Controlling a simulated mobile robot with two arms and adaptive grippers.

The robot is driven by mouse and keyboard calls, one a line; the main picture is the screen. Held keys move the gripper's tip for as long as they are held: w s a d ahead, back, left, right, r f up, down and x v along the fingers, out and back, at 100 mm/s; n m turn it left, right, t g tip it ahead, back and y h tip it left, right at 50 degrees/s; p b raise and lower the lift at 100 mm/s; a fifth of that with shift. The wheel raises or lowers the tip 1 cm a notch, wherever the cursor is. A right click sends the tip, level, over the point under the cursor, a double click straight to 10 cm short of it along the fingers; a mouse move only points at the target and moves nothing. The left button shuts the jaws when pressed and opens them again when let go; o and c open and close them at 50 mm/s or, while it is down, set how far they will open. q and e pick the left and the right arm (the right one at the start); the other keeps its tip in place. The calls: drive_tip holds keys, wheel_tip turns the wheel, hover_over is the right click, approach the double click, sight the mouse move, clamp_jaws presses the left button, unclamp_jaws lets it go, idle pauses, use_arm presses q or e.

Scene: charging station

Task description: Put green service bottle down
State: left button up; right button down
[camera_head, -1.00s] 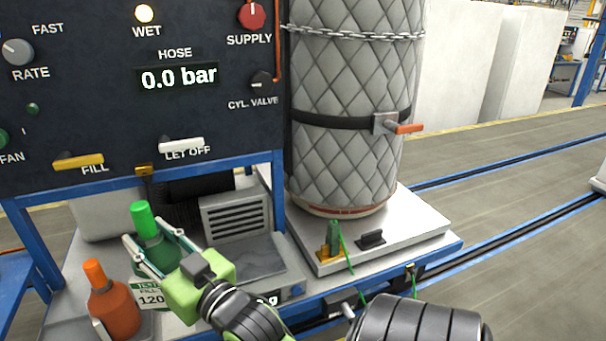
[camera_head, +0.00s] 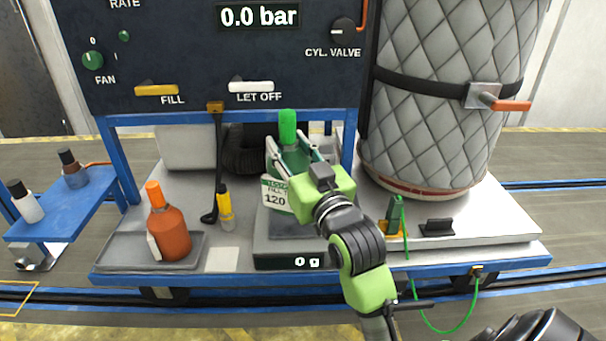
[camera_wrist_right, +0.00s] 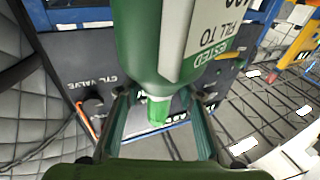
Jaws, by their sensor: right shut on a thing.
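The green service bottle (camera_head: 283,158) has a bright green cap and a white tag (camera_head: 276,193) reading 120. My right gripper (camera_head: 294,152) is shut on it near the neck and holds it upright in front of the panel, over the scale (camera_head: 290,232) in the picture. The scale's display reads 0 g. Whether the bottle's base touches the scale is hidden by the tag and my gripper. In the right wrist view, the bottle (camera_wrist_right: 150,45) fills the middle between my fingers. My left gripper is not in view.
An orange bottle (camera_head: 168,232) stands in a grey tray (camera_head: 190,262) at the left. The quilted cylinder (camera_head: 440,110) stands at the right. The control panel (camera_head: 200,60) rises behind, reading 0.0 bar.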

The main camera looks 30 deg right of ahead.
sight(302, 155)
drive_tip(key=w+d, duration=0.1)
drive_tip(key=w+d+f, duration=0.1)
drive_tip(key=d, duration=0.1)
drive_tip(key=shift+w+d+f, duration=0.15)
drive_tip(key=shift+d+f, duration=0.05)
drive_tip(key=w+d+f, duration=0.3)
drive_tip(key=f, duration=0.6)
drive_tip(key=shift+d, duration=0.2)
drive_tip(key=c, duration=1.4)
unclamp_jaws()
drive_tip(key=shift+f, duration=0.2)
